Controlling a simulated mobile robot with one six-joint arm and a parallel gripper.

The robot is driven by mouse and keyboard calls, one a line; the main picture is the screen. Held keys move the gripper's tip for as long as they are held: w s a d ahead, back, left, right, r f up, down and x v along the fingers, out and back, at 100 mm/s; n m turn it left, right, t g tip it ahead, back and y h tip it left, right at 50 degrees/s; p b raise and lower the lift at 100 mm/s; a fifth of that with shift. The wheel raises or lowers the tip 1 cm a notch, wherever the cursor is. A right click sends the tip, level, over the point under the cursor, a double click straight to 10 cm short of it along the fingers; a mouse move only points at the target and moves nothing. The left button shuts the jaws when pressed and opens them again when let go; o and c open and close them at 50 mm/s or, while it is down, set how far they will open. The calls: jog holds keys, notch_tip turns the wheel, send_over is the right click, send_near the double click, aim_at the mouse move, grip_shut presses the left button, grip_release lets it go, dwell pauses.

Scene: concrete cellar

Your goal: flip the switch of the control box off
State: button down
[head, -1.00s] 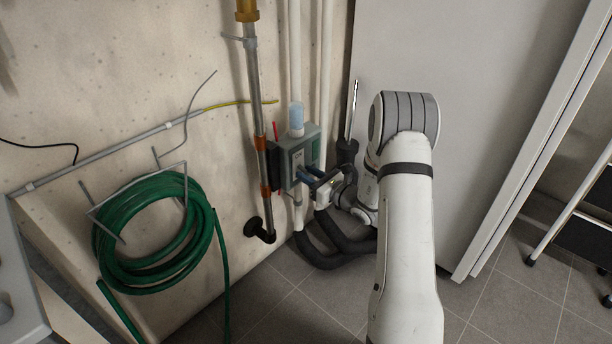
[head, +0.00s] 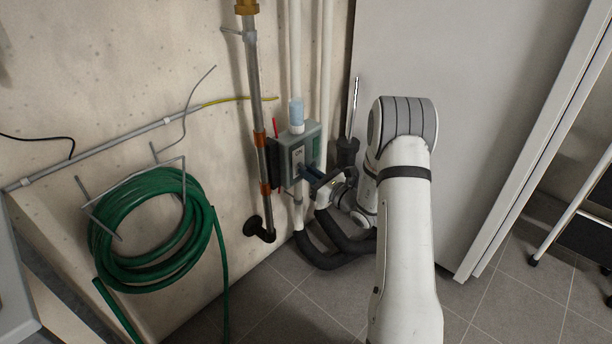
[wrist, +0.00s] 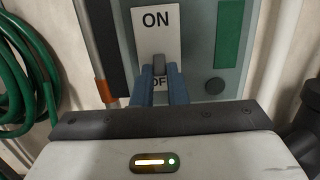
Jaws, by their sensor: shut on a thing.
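The control box (head: 313,137) is a grey-green box on the wall pipes. In the wrist view its face (wrist: 202,60) carries a white plate (wrist: 156,35) marked ON at the top and OFF lower down. A grey switch lever (wrist: 159,65) sticks out over the plate just above the OFF mark, partly covering it. My gripper (wrist: 159,80) has its two blue fingers shut on the lever from both sides, and they hide part of the lower plate. In the head view my gripper (head: 308,174) reaches the box from the lower right.
A green hose coil (head: 150,230) hangs on the wall at left. A metal pipe (head: 255,90) runs beside the box. Dark hoses (head: 330,248) bend below it. A grey panel (head: 450,110) stands behind my arm.

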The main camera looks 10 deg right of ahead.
jog(key=shift+a, duration=0.1)
jog(key=c, duration=1.4)
grip_release()
jog(key=shift+c, duration=0.2)
jog(key=p+v, duration=0.2)
jog(key=v, duration=0.5)
jog(key=shift+s+d, duration=0.25)
jog(key=shift+s, duration=0.05)
jog(key=shift+f, duration=0.1)
